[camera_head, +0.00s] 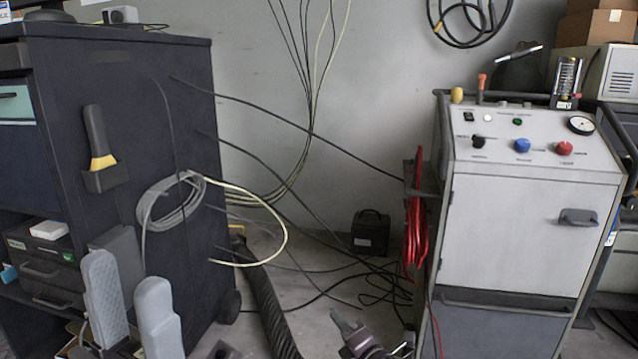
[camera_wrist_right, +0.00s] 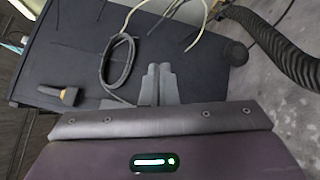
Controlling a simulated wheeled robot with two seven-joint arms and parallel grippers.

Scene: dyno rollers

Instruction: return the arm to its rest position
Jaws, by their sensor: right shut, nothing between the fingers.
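My left gripper (camera_head: 126,272) is at the lower left of the head view. Its two pale grey fingers point up and stand apart with nothing between them, in front of the dark cabinet (camera_head: 120,215). My right gripper (camera_head: 340,320) is low in the middle of the head view, over the floor. It also shows in the right wrist view (camera_wrist_right: 158,70), where its two grey fingers are together and hold nothing. Most of both arms is outside the head view.
A grey machine cart (camera_head: 530,230) with knobs and a gauge stands at the right, with a red cable (camera_head: 416,225) on its side. A black ribbed hose (camera_head: 268,300) and loose cables lie on the floor between cart and cabinet. A small black box (camera_head: 370,232) stands near the wall.

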